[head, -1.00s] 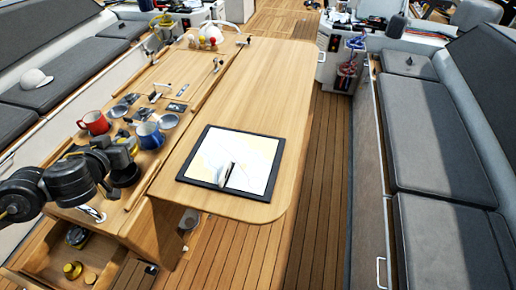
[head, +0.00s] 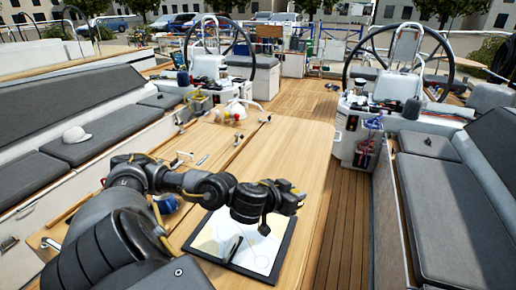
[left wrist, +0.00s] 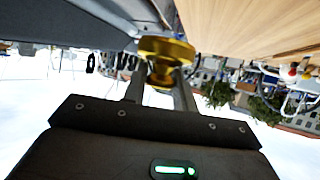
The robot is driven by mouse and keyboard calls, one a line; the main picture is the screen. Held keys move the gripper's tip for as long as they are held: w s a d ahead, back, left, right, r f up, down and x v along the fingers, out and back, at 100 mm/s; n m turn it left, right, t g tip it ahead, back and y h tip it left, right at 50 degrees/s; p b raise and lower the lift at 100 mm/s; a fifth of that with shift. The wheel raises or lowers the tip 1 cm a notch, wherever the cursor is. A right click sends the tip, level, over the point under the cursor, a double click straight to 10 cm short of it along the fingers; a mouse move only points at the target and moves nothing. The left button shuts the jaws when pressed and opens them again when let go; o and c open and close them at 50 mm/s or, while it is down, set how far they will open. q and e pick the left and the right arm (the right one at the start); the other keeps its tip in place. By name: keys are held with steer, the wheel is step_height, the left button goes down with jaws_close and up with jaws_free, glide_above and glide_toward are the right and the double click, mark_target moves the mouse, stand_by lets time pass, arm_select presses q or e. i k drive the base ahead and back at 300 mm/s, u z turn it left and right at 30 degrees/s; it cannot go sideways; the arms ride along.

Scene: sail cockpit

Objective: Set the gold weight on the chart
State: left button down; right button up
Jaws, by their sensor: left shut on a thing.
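The gold weight (left wrist: 165,55) is between the two fingers of my left gripper (left wrist: 160,82) in the left wrist view, and the gripper is shut on it. In the head view my left arm reaches over the table, with its hand end (head: 285,198) above the far part of the chart. The weight cannot be told clearly there. The chart (head: 262,250) lies on the table in a dark frame, partly covered by my arm. My right gripper is not in view.
The wooden table (head: 293,140) is clear beyond the chart. A white-framed item with coloured balls (head: 237,112) stands at its far end. A blue mug (head: 167,203) is partly hidden behind my arm. Cushioned benches (head: 440,200) run along both sides.

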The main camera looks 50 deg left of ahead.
mark_target(261, 259)
steer(key=k, duration=1)
steer(key=z, duration=0.3)
